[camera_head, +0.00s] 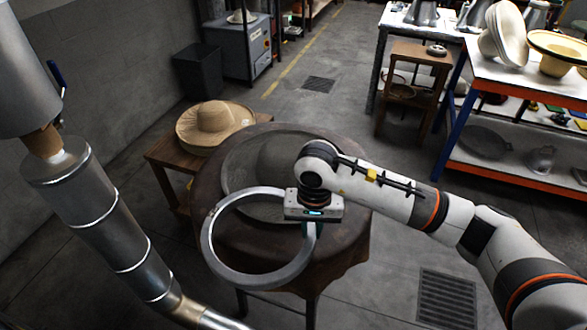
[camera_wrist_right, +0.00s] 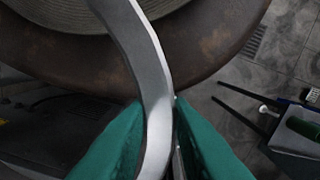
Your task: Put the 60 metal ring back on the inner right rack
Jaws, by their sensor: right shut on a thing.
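The metal ring (camera_head: 208,238) is a large bright hoop in the head view, held above the front of a round brown table (camera_head: 345,262). My right gripper (camera_head: 309,228) is shut on the ring's right side. In the right wrist view the ring's band (camera_wrist_right: 152,75) runs between the two green fingertips (camera_wrist_right: 160,125). I cannot read a number on the ring. I cannot make out which rack is the inner right one. My left gripper is not in view.
A straw hat (camera_head: 215,124) lies on a low wooden table (camera_head: 160,154) behind left. A workbench with a blue and orange frame (camera_head: 500,180) holds hat moulds at right. A small wooden stand (camera_head: 415,62) is beside it. Grey pipes (camera_head: 105,225) rise at left. The floor between is open.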

